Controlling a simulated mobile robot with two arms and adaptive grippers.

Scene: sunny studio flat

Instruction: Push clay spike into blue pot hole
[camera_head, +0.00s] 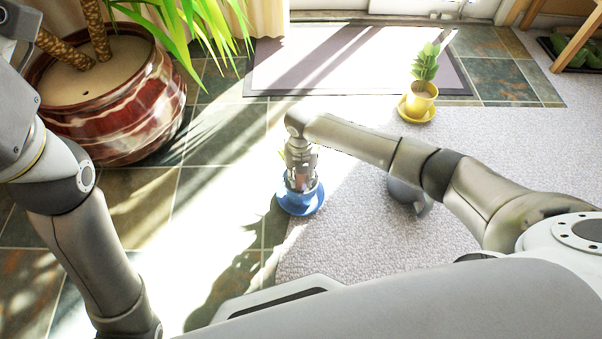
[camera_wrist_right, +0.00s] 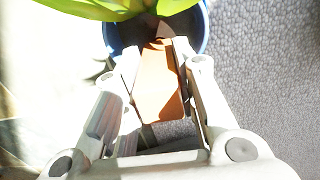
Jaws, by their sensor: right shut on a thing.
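The blue pot (camera_head: 291,200) stands on the floor at the carpet's edge in the head view, partly hidden by my right gripper. Its blue rim (camera_wrist_right: 205,28) and dark soil show at the top of the right wrist view, with green leaves (camera_wrist_right: 110,8) over it. My right gripper (camera_head: 300,182) points down over the pot. In the wrist view the right gripper (camera_wrist_right: 157,58) is shut on the orange-brown clay spike (camera_wrist_right: 158,92). The spike's narrow end overlaps the soil; I cannot tell how deep it sits, and the hole is not distinguishable. My left gripper is out of view.
A yellow pot (camera_head: 418,100) with a plant stands on the carpet (camera_head: 480,150) farther back. A large red-brown pot (camera_head: 125,110) stands at the upper left. A doormat (camera_head: 350,75) lies at the back. A grey object (camera_head: 408,193) is partly hidden under my right arm.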

